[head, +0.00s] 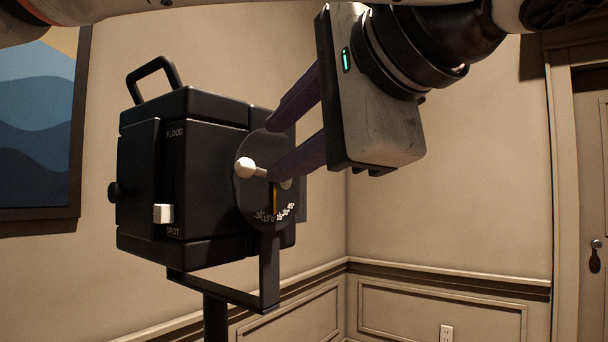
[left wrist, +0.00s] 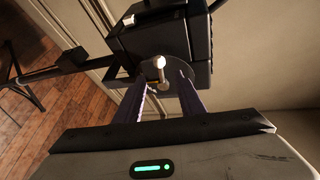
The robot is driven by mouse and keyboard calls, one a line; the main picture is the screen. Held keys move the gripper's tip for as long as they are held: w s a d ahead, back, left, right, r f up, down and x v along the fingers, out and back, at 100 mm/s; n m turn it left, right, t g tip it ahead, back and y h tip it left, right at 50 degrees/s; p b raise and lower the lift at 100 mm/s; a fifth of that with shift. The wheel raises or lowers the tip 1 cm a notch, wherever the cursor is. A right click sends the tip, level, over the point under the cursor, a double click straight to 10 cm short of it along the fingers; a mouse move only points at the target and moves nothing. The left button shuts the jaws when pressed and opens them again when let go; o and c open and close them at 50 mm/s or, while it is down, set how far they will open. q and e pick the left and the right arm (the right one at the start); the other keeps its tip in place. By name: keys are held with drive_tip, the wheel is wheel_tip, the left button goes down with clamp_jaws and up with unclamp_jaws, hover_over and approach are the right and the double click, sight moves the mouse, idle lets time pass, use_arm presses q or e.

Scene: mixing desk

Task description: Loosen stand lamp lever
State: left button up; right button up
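The black stand lamp (head: 150,190) fills the left-centre of the head view, with FLOOD and SPOT marked on its face. On its side, a round dark plate carries the lever (head: 246,167), a short bar with a pale ball end, above a white angle scale. My left gripper (head: 271,148) reaches in from the upper right with two purple fingers apart. In the left wrist view the fingers (left wrist: 162,92) lie on either side of the lever (left wrist: 160,63), with gaps showing. Whether a fingertip touches the plate is hard to tell. My right gripper is out of view.
A U-shaped bracket (head: 268,270) and stand pole (head: 215,318) hold the lamp. A framed picture (head: 40,130) hangs on the left wall and a door (head: 590,170) stands at the far right.

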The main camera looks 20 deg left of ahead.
sight(255, 168)
use_arm(q)
drive_tip(key=p+x, duration=0.1)
drive_tip(key=x, duration=0.9)
drive_tip(key=shift+f, duration=0.1)
drive_tip(key=shift+c, duration=0.4)
clamp_jaws()
